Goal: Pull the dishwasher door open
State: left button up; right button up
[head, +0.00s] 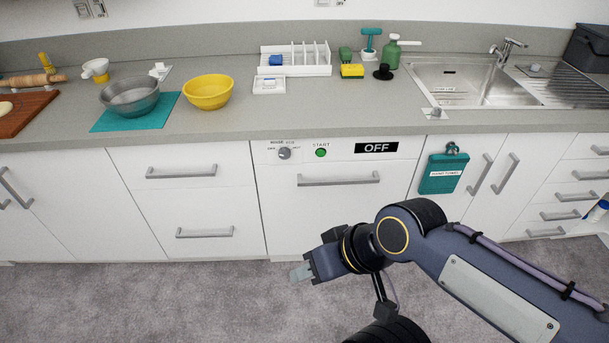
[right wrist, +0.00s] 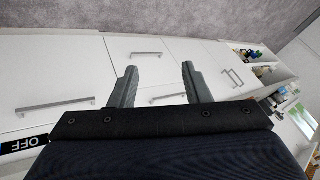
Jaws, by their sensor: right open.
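The dishwasher (head: 340,215) is the white front below the counter in the middle of the head view. Its door looks closed, with a grey bar handle (head: 338,180) near the top. Above the handle are a knob, a green START button and a black OFF display (head: 377,148); the display also shows at the lower left of the right wrist view (right wrist: 24,144). My right gripper (head: 299,272) is below and in front of the handle, apart from it. In the right wrist view its two fingers (right wrist: 158,84) are spread with nothing between them. My left gripper is not in view.
White drawers (head: 185,205) stand left of the dishwasher. Bowls and a dish rack (head: 295,68) stand on the counter. The carpet (head: 130,300) in front is clear.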

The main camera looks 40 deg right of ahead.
aim_at(299, 203)
jog(key=z, duration=1.55)
jog(key=i+j+u, duration=0.25)
jog(key=i+u, duration=0.2)
jog(key=k, duration=0.05)
